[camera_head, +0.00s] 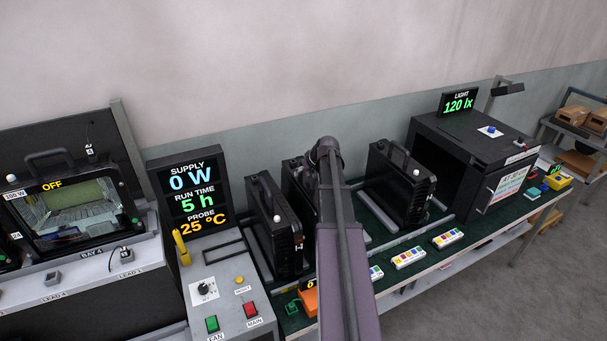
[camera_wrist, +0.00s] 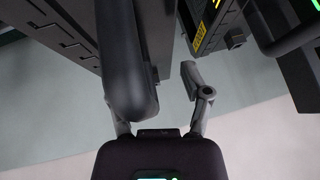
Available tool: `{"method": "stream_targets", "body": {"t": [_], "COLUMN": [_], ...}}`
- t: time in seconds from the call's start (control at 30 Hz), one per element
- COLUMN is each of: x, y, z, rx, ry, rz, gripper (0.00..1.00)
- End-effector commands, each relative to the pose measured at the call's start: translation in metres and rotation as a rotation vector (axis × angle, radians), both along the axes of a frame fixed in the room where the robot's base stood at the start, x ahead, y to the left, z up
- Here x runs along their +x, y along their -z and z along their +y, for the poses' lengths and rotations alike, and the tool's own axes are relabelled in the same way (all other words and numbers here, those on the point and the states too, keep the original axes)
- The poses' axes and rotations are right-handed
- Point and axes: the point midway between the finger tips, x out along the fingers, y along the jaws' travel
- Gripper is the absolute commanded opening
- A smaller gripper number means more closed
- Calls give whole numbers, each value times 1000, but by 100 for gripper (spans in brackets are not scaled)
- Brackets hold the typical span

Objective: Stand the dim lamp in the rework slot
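Several black floodlight housings with top handles are in the head view. One lamp (camera_head: 276,226) stands at the left end of the green bench, another (camera_head: 299,178) is partly hidden behind my arm, and a third (camera_head: 404,187) stands right of it. I cannot tell which is dim, and no slot is readable as the rework slot. My gripper is hidden in the head view. In the wrist view my gripper (camera_wrist: 152,84) is open. A thick dark handle (camera_wrist: 125,60) covers the left finger, with a gap between it and the right finger.
A lamp marked OFF (camera_head: 60,222) sits in a bay at left, beside a display (camera_head: 187,192) reading 0 W, 5 h and 25 °C. A black test box (camera_head: 470,155) with a 120 lx sign stands at right. Coloured button strips (camera_head: 408,258) line the front edge.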

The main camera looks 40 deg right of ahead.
Motion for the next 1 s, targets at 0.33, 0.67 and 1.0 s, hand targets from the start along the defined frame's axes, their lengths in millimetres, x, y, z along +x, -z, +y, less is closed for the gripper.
{"method": "stream_targets", "body": {"t": [0.33,0.67,1.0], "x": [0,-8,-26], "y": [-1,-14,-41], "z": [1,0,-2], "rx": [2,2,2], "ry": [0,0,1], "rz": [-2,-2,-3], "gripper": [62,62,62]}}
